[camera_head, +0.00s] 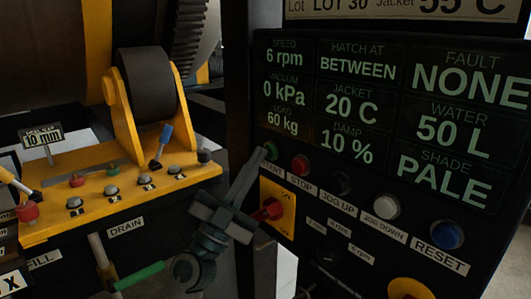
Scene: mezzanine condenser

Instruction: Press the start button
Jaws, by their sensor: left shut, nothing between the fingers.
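The green start button (271,151) is at the left end of the button row on the black control panel (390,160). The label below it is partly covered by my gripper. My left gripper (259,157) is shut and empty, with its fingers pointing up and its tips right beside the green button, overlapping its lower left edge. I cannot tell whether the tips touch it. My right gripper is not in view.
The red stop button (300,165) is close right of the start button; jog and reset buttons follow. A red rotary switch on a yellow plate (279,224) is close to my gripper's right. A yellow valve console (120,195) stands left.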

